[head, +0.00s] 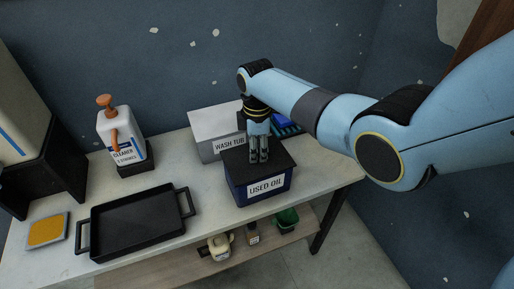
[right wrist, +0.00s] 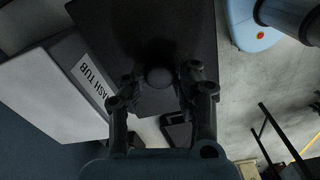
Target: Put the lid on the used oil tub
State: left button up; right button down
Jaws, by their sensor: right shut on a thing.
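The used oil tub (head: 277,194) is a dark blue box with a white "USED OIL" label, near the table's front right. Its black lid (head: 281,161) lies flat over the tub's top, lined up with it; I cannot tell if a thin gap is left. My right gripper (head: 259,157) points straight down, shut on the lid's round knob. The right wrist view shows the knob (right wrist: 158,78) between the fingers of the right gripper (right wrist: 160,88), with the dark lid (right wrist: 190,35) around it. My left gripper is not in view.
The grey wash tub (head: 209,149) stands just behind and left of the used oil tub. A black tray (head: 84,245), a cleaner bottle (head: 125,148) and a yellow sponge (head: 45,231) are further left. A lower shelf (head: 185,272) holds small items.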

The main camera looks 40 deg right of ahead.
jog(key=shift+f, duration=0.15)
jog(key=c, duration=0.9)
grip_release()
jog(key=shift+c, duration=0.2)
